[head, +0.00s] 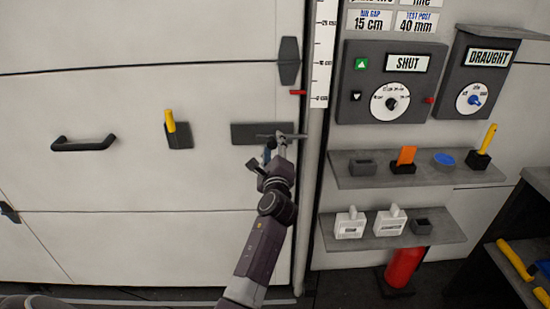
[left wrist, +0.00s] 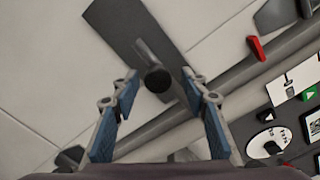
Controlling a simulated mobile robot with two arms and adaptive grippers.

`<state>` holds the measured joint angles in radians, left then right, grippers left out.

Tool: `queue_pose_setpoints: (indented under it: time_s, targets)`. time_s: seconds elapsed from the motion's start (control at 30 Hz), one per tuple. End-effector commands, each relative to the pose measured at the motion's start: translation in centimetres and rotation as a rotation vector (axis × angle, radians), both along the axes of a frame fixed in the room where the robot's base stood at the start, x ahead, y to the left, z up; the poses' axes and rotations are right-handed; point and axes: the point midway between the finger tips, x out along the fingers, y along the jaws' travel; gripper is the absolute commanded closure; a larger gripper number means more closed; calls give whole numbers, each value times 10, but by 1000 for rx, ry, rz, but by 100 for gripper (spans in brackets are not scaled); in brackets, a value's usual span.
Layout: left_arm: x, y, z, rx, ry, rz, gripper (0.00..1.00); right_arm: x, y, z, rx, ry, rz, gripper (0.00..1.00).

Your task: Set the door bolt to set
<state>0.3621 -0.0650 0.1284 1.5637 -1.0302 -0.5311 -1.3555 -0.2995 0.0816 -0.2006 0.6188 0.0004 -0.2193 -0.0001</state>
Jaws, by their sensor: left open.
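The door bolt is a dark plate (head: 250,132) on the pale door near its right edge, with a grey bar across its right end. In the left wrist view the plate (left wrist: 118,22) runs diagonally, and a grey bolt with a round black knob (left wrist: 157,80) stands out from it. My left gripper (head: 278,148) is in front of the plate's right end and hides part of it. In the left wrist view its blue-padded fingers (left wrist: 160,92) are open, with the knob between their tips in the picture. I cannot tell whether they touch it. My right gripper is not in view.
A black handle (head: 84,144) and a yellow-levered latch (head: 172,128) are on the door to the left. A red pointer (head: 298,92) and a scale strip are above right. A control box (head: 425,107) and two shelves (head: 455,178) with small items stand right.

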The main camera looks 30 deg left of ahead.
Motion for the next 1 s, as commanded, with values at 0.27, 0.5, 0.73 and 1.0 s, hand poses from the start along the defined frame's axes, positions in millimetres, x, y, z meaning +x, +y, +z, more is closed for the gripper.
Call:
queue_pose_setpoints:
  time_s: [0.27, 0.5, 0.73, 1.0]
  targets:
    - [-47, -30, -2, -3, 2, -3, 59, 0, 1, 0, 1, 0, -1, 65]
    - [-81, -52, -1, -3, 1, -4, 59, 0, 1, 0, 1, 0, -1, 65]
    - [-91, -58, 0, -1, 0, -3, 59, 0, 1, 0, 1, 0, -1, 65]
    - [-91, -58, 0, -1, 0, -3, 59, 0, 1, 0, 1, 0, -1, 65]
